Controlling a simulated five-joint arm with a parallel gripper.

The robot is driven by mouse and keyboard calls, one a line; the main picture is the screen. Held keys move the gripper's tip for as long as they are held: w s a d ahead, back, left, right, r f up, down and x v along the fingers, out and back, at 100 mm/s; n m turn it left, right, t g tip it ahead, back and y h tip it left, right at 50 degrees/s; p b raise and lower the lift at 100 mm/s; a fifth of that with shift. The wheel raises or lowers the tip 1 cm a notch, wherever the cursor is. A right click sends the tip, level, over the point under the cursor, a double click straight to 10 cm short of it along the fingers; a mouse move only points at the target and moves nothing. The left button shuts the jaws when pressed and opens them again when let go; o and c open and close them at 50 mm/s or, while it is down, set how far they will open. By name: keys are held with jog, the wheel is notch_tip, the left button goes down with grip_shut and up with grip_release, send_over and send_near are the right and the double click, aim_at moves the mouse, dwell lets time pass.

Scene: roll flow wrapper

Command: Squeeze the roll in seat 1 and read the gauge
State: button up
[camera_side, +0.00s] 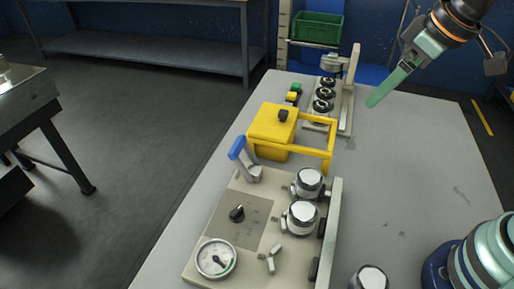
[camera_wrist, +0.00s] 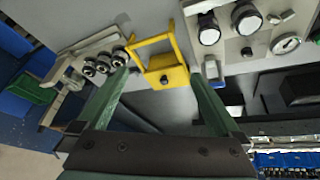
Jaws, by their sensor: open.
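Two white-topped rolls, the upper (camera_side: 309,182) and the lower (camera_side: 301,215), stand in seats on the beige panel (camera_side: 207,275). I cannot tell which seat is seat 1. They also show at the top right of the wrist view, one (camera_wrist: 208,34) left of the other (camera_wrist: 246,18). The round gauge (camera_side: 216,258) has a white dial with a green arc, and it also shows in the wrist view (camera_wrist: 286,44). Its reading is too small to tell. My gripper (camera_side: 372,103) is above the table's far right part, apart from the rolls. In the wrist view its jaws (camera_wrist: 158,78) are open and empty.
A yellow box with a guard frame (camera_side: 273,125) and a blue lever (camera_side: 237,149) stand beyond the rolls. Several dark rollers (camera_side: 323,92) sit on a stand behind. Another white-topped roll (camera_side: 370,278) is at the front edge. The right side of the table (camera_side: 410,180) is clear.

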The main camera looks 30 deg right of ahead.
jog(key=d+m, duration=0.1)
jog(key=s+d+f+m, duration=0.1)
jog(key=s+d+m, duration=0.1)
jog(key=shift+d+f+t+h, duration=0.15)
jog(key=shift+d+t+h, duration=0.15)
jog(key=shift+d, duration=0.1)
jog(key=shift+w+a, duration=0.15)
jog(key=shift+w, duration=0.05)
jog(key=c, duration=0.9)
jog(key=shift+w+a+r, duration=0.55)
jog(key=shift+w+r, duration=0.1)
jog(key=shift+w, duration=0.15)
grip_shut()
jog(key=w+a+r+n+g+y, duration=0.15)
jog(key=w+a+n, duration=0.25)
jog(key=w+a, duration=0.8)
jog(key=w+a+f+n+g, duration=0.1)
jog(key=a+f, duration=0.3)
jog(key=a, duration=0.4)
jog(key=w+a+f+n+g, duration=0.1)
jog(key=w+a+f+n, duration=0.2)
jog(key=a, duration=0.5)
notch_tip(320, 180, down, 2)
jog(key=shift+w+a+f+n, duration=0.15)
jog(key=shift+w+a+n, duration=0.15)
jog(key=shift+w, duration=0.55)
